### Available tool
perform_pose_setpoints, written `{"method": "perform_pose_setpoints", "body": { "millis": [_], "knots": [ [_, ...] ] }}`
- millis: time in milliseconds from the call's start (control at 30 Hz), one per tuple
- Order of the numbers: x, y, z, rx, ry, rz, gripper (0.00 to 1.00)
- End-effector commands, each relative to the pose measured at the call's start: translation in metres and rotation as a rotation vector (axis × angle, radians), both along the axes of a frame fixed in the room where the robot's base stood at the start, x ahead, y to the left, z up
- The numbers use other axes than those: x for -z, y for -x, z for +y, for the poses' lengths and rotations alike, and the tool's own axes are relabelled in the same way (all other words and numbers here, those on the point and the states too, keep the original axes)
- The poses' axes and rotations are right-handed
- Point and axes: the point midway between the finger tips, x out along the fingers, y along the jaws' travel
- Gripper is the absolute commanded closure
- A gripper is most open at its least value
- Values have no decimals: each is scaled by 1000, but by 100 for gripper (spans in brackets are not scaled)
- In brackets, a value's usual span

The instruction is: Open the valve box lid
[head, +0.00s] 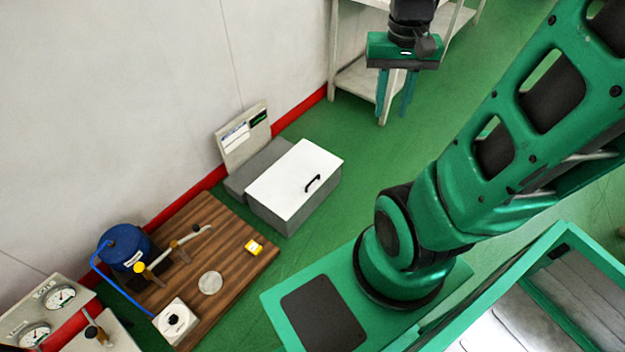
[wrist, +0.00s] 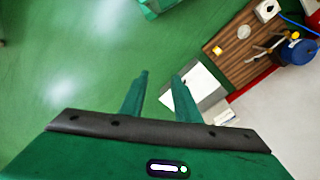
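The valve box (head: 285,217) is a grey box on the green floor by the wall. Its white lid (head: 292,170) lies flat and closed on top, with a black handle (head: 312,183) near one edge. The box also shows in the wrist view (wrist: 218,102), partly behind a finger. My gripper (head: 396,112) hangs in the air in the head view, to the right of and farther back than the box. Its two green fingers are apart with nothing between them, and they also show in the wrist view (wrist: 160,88).
Gauges (head: 60,298) stand at lower left. A shelf (head: 358,80) stands behind my gripper. The floor right of the box is clear.

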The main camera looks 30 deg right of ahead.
Motion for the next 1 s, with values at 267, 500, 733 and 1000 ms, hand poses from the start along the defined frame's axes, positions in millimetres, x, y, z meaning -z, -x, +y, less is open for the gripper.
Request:
{"method": "perform_pose_setpoints", "body": {
  "millis": [267,500,733,1000],
  "knots": [
    [36,-99,-37,72,45,-3,71],
    [91,-180,-61,128,59,-24,71],
    [163,-248,-78,185,50,-49,71],
    [270,-310,-87,263,15,-82,71]
  ]
}}
